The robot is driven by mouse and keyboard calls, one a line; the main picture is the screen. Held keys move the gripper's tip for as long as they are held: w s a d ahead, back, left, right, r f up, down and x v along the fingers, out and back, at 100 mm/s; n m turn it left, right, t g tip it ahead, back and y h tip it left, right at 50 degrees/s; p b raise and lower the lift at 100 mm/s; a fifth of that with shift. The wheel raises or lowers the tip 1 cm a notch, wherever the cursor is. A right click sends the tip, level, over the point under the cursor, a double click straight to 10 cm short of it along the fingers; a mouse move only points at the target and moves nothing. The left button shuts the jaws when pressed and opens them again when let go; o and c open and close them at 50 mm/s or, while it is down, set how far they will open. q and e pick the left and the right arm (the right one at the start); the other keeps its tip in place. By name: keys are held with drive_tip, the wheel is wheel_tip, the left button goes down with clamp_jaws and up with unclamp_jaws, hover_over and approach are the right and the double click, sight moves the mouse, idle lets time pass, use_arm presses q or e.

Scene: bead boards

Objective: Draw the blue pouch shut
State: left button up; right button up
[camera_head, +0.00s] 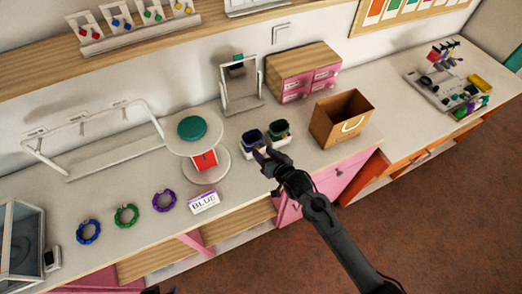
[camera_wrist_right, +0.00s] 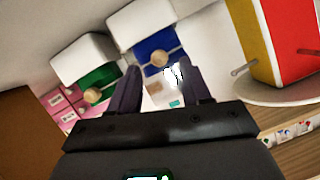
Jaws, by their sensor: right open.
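The blue pouch (camera_head: 252,137) stands in a white holder on the counter, left of a green pouch (camera_head: 280,129). In the right wrist view the blue pouch (camera_wrist_right: 155,42) lies just beyond the fingers, with a round tan bead (camera_wrist_right: 160,59) on its front. The green pouch (camera_wrist_right: 98,78) shows at left there with a similar bead. My right gripper (camera_head: 266,156) is open in front of the blue pouch. In the wrist view its fingers (camera_wrist_right: 163,88) are apart, with no pouch between them. My left gripper cannot be made out; only a small dark bit shows at the bottom edge.
A round stand with a green top (camera_head: 193,127) is left of the pouches. A brown paper bag (camera_head: 340,118) stands to the right, a mirror (camera_head: 240,88) behind.

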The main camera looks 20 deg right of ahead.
sight(257, 148)
drive_tip(key=shift+x, duration=1.15)
clamp_jaws()
